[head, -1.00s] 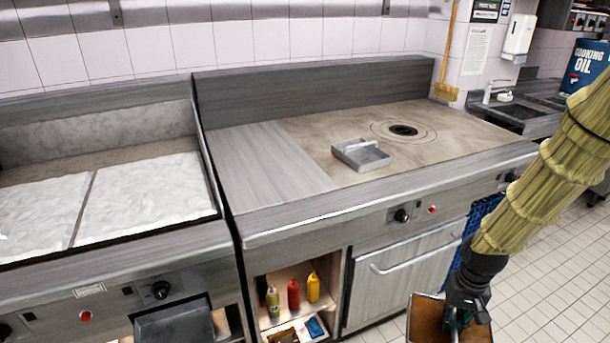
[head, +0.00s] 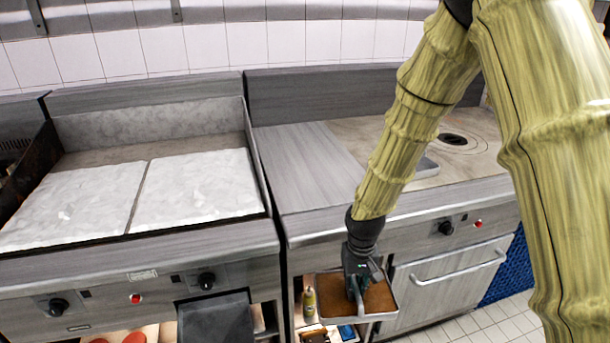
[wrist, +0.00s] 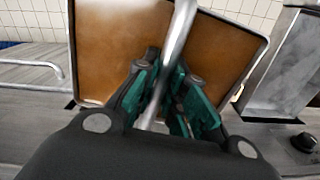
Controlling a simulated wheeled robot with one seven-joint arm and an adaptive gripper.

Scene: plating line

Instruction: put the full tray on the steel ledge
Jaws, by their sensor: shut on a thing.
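The full tray (head: 380,317) is a shallow metal tray with a flat brown fill. It hangs in front of the cooker, below the counter's front edge and above the open shelf. My gripper (head: 357,290) is shut on the tray's metal handle bar, which also shows between the green-tipped fingers (wrist: 168,98) in the wrist view. The tray looks roughly level in the head view. The steel ledge (head: 300,165) appears to be the bare grey strip left of the brown hotplate. It is empty and lies above and behind the tray.
A grey tray (head: 428,168) sits on the hotplate (head: 480,160), mostly hidden by my arm. A griddle with two white slabs (head: 200,185) is to the left. A bottle (head: 309,303) stands on the shelf beneath. A door handle (head: 460,268) sticks out at right.

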